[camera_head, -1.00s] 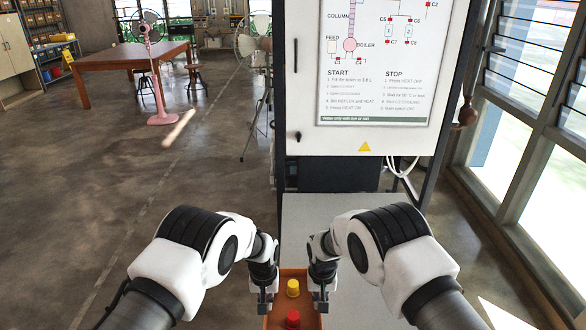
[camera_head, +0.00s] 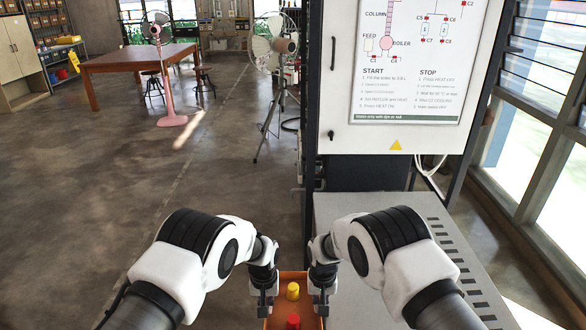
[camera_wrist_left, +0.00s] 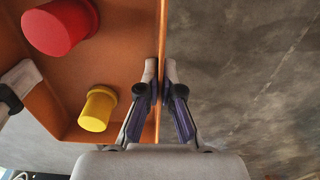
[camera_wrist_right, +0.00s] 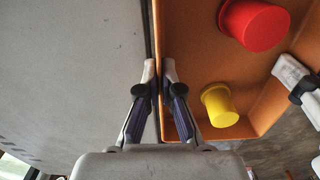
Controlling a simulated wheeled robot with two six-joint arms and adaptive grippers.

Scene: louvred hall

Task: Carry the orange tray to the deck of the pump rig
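The orange tray (camera_head: 293,277) is at the bottom of the head view, with a yellow cup (camera_head: 293,291) and a red cup (camera_head: 293,321) in it. My left gripper (camera_wrist_left: 161,84) is shut on one side wall of the tray (camera_wrist_left: 115,66). My right gripper (camera_wrist_right: 160,84) is shut on the opposite wall. Both cups also show in the wrist views. The deck of the pump rig (camera_head: 400,240) is a grey surface with a row of dark slots, right of the tray. In the right wrist view the grey deck (camera_wrist_right: 75,70) lies beside the tray; I cannot tell their heights.
The rig's white panel with a printed diagram (camera_head: 400,75) stands behind the deck. Louvred windows (camera_head: 540,150) line the right side. The floor at left (camera_head: 110,190) is clear.

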